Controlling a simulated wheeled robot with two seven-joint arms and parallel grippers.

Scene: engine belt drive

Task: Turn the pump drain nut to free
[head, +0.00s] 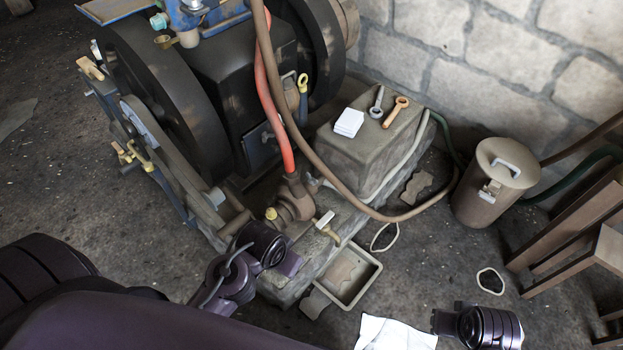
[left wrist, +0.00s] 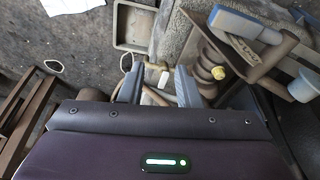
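The rusty pump (head: 292,200) stands at the engine's base with a red hose rising from it. A small yellow nut or cap (head: 271,213) sits on its near left side; it also shows in the left wrist view (left wrist: 218,72), right of the fingers. A brass tap with a pale handle (head: 325,220) is right of the pump; the handle (left wrist: 163,80) appears between my left fingers in the wrist view. My left gripper (left wrist: 158,86) is open, fingers apart, with nothing visibly gripped. My right gripper (head: 447,319) is low at the bottom right; its finger gap is unclear.
A shallow tray (head: 372,284) lies on the floor below the tap. A stone block (head: 350,165) carries two wrenches and white cards. A lidded bin (head: 490,200), a wooden stool (head: 590,240) and hoses stand right. A white cloth (head: 395,334) lies near my right gripper.

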